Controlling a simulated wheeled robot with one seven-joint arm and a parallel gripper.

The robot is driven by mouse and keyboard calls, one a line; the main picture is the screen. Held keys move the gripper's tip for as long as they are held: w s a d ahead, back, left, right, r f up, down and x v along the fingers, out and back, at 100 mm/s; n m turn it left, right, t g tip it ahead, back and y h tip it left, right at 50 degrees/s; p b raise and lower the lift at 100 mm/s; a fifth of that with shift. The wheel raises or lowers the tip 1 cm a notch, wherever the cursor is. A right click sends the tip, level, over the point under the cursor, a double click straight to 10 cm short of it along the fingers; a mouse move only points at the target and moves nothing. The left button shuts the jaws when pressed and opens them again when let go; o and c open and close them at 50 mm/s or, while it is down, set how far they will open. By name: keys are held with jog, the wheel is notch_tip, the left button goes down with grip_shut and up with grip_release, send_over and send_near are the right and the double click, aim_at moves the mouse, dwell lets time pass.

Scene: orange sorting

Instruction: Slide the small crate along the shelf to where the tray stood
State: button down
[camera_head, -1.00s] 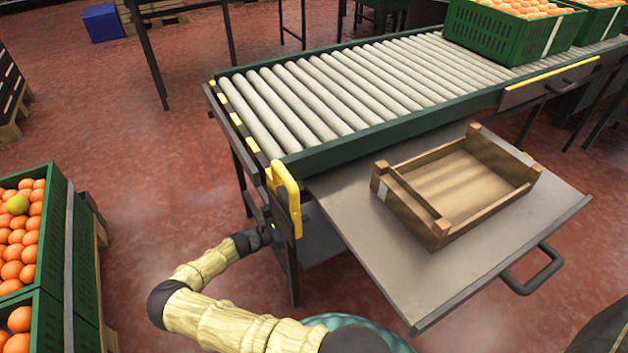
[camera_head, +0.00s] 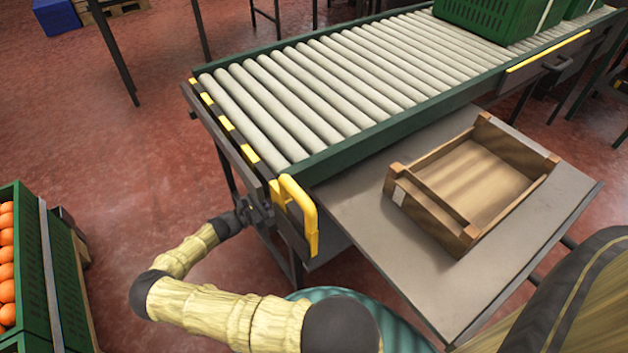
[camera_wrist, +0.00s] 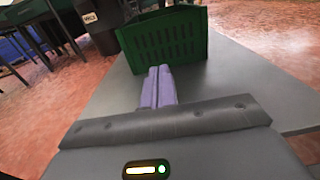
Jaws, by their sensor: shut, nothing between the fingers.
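A small green crate (camera_wrist: 166,40) with slotted walls stands upright on a grey shelf (camera_wrist: 240,80) in the wrist view. My gripper (camera_wrist: 159,70) has its two purple fingers pressed together and empty. Their tips point at the crate's near wall and overlap its lower edge; I cannot tell whether they touch it. In the head view my arm reaches to the left end of the roller conveyor, where the fingers cannot be made out. A low, empty wooden tray (camera_head: 432,217) rests on a grey pull-out plate (camera_head: 420,270). The small crate cannot be made out in the head view.
The roller conveyor (camera_head: 300,95) has a yellow handle (camera_head: 298,205) at its near left corner and large green crates (camera_head: 480,15) at its far end. A crate of oranges (camera_head: 30,250) stands at left. A dark bin (camera_wrist: 95,22) stands behind the shelf at left.

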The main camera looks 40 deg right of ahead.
jog(key=shift+d, duration=0.1)
jog(key=d, duration=0.4)
jog(key=s+d, duration=0.1)
jog(key=d, duration=0.7)
jog(key=shift+s+d+b, duration=0.25)
jog(key=shift+s+b, duration=0.15)
jog(key=shift+d, duration=0.65)
